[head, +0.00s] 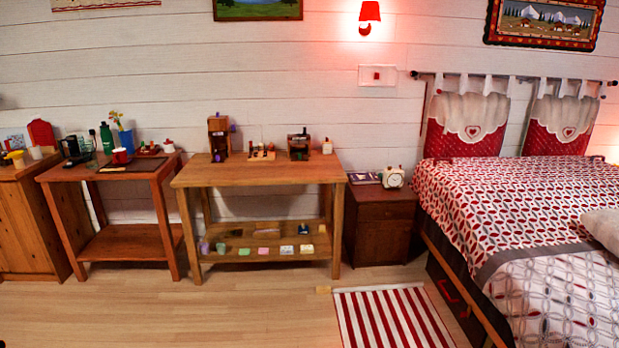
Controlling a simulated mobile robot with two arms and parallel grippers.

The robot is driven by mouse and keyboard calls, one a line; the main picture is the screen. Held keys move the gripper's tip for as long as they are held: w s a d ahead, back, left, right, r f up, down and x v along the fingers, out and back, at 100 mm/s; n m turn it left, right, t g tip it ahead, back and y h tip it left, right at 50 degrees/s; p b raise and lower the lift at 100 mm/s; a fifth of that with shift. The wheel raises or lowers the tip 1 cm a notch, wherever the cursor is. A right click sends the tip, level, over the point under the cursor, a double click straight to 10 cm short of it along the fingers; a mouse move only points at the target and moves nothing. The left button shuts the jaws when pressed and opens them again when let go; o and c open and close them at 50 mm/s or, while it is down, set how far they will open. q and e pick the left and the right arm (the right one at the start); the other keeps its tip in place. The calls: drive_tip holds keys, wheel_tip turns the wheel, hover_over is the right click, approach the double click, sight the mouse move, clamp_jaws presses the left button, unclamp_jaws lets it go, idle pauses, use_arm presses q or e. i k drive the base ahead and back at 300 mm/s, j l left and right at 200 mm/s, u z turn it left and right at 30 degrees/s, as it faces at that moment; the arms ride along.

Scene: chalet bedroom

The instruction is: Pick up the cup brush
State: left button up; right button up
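I cannot pick out the cup brush with certainty; the small items are too far off to tell apart. Small items stand on the middle wooden table (262,176), and several small coloured blocks lie on its lower shelf (225,257). The smaller table (148,172) to its left holds a red mug (120,156), a green bottle (107,139), a blue vase (127,142) with a plant, and a dark mat (133,166). Neither of my grippers shows in the head view.
A wooden cabinet (30,225) stands at the far left. A nightstand (383,222) with a clock (393,177) stands between the middle table and the bed (520,195). A red-striped rug (392,318) lies before the nightstand. The wooden floor (180,315) before the tables is clear.

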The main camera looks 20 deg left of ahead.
sight(31, 137)
drive_tip(key=i+j+u, duration=0.35)
drive_tip(key=i, duration=0.35)
drive_tip(key=i+j+u, duration=0.35)
drive_tip(key=i, duration=0.4)
drive_tip(key=i+u, duration=0.35)
drive_tip(key=i, duration=0.4)
drive_tip(key=i+j+u, duration=0.15)
drive_tip(key=i+u, duration=0.5)
drive_tip(key=i, duration=0.2)
drive_tip(key=i+u, duration=0.35)
drive_tip(key=i+j+u, duration=0.25)
drive_tip(key=i+j, duration=0.8)
drive_tip(key=i+j+z, duration=0.15)
drive_tip(key=i+j, duration=0.7)
drive_tip(key=j, duration=0.15)
